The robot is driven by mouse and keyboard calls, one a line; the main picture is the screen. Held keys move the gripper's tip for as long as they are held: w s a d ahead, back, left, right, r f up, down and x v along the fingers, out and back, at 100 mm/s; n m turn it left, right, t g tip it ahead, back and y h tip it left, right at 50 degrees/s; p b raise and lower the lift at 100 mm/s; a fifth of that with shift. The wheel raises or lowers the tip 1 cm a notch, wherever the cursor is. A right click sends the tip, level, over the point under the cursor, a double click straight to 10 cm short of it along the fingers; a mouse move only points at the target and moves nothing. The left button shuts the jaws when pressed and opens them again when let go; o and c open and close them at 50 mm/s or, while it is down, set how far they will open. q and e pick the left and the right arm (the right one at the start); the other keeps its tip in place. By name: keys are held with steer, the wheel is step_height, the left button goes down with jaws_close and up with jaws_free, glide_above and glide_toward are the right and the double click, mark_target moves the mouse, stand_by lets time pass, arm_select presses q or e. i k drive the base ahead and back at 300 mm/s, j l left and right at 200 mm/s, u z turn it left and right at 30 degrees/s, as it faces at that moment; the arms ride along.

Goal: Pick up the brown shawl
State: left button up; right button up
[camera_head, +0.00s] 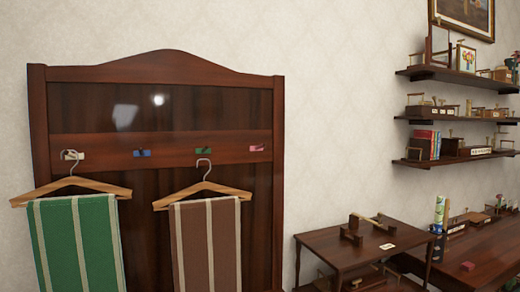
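The brown shawl (207,246) has pale stripes and hangs folded over a wooden hanger (228,189). Its lower end runs out of the bottom of the view. The hanger's metal hook is at the green peg (204,153) on the dark wooden rack (283,180). A green shawl (78,245) with pale stripes hangs on another hanger (105,187) to the left, at the yellowish peg (77,155). Neither of my grippers shows in the head view.
A blue peg (141,153) and a pink peg (257,148) on the rack are bare. A small dark table (335,252) stands to the right, beside a desk (497,258). Wall shelves (452,76) with small objects hang above at right.

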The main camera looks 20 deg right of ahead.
mark_target(206, 233)
steer(key=u, duration=0.55)
steer(key=i+l+u, duration=0.1)
steer(key=l+u, duration=0.7)
